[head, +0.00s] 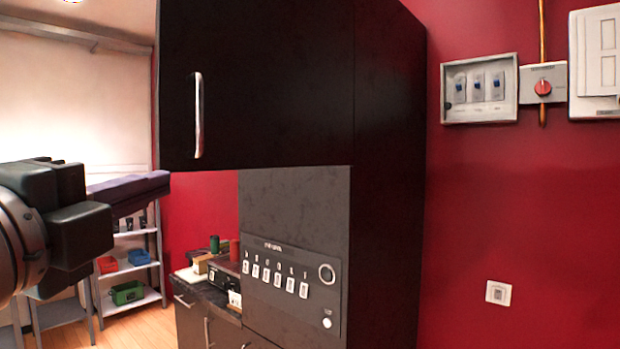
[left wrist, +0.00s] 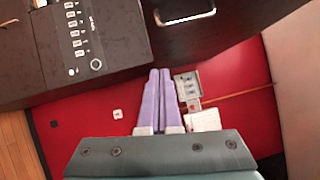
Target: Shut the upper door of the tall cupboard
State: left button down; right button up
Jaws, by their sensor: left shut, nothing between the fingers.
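The tall cupboard (head: 390,130) is black and stands against the red wall. Its upper door (head: 270,90) has a silver bar handle (head: 198,115) near its left edge. The door appears to stand open, its free edge reaching left past the grey lower panel. The door (left wrist: 225,20) and handle (left wrist: 185,12) also show in the left wrist view. My left gripper (head: 165,183) has purple fingers pressed together and empty. In the head view its tips are just below the door's lower left corner; contact cannot be told. It also shows in the left wrist view (left wrist: 160,74). My right gripper is not in view.
A lettered control panel (head: 285,270) is on the cupboard's lower front. A low counter (head: 190,300) with small items stands left of it. A shelf rack (head: 130,265) with coloured bins is further back. Switch boxes (head: 480,88) hang on the red wall at right.

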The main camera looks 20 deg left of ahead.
pick_arm(q)
jog(key=p, duration=0.6)
send_near(192, 160)
jog(key=w+d+r, duration=0.1)
jog(key=w+d, duration=0.3)
jog(key=shift+w+a+r, duration=0.15)
jog(key=shift+a, duration=0.1)
